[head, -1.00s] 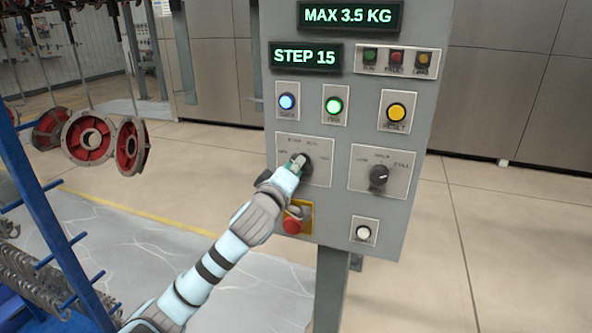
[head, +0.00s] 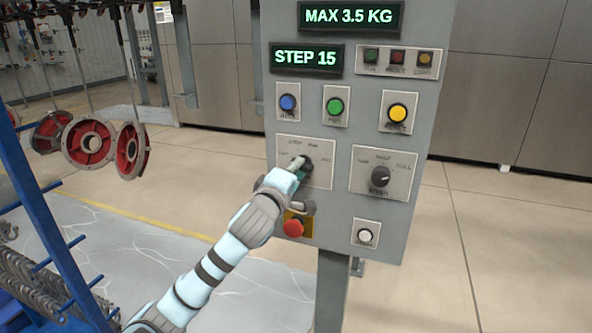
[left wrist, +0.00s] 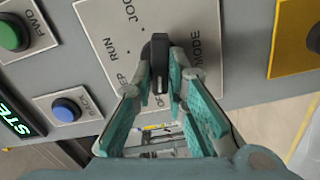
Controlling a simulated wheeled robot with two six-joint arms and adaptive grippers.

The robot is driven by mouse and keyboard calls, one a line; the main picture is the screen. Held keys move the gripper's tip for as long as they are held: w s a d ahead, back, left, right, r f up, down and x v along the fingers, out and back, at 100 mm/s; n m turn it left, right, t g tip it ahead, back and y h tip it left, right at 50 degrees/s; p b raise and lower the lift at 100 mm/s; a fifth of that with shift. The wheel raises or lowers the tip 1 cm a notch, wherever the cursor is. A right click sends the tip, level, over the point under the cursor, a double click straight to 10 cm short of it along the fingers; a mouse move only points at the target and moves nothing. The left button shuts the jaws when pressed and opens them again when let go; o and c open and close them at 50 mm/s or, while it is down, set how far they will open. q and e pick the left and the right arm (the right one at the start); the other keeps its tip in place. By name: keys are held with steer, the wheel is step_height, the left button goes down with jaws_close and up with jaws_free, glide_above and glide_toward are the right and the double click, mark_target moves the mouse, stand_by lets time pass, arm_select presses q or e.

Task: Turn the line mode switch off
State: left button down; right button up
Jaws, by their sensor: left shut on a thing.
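The mode switch is a black knob (left wrist: 160,62) on a pale label plate (head: 320,172) on the grey control panel. My left gripper (head: 299,167) comes up from the lower left and covers much of the knob in the head view. In the left wrist view, the left gripper's teal-padded fingers (left wrist: 160,85) are shut on the knob, one on each side. The knob's white mark faces the bottom of that view, near a partly hidden label starting with O. RUN and MODE are readable there. My right gripper is not in view.
A red emergency button (head: 293,228) sits just below my left gripper. A speed knob (head: 380,176) is to the right. Blue (head: 288,103), green (head: 335,105) and yellow (head: 397,112) buttons are above. Red hanging parts (head: 88,142) and a blue rack (head: 45,215) stand at the left.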

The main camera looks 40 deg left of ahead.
arm_select(q)
steer(key=c, duration=1.6)
jaws_free()
steer(key=v, duration=0.7)
steer(key=shift+s, duration=0.25)
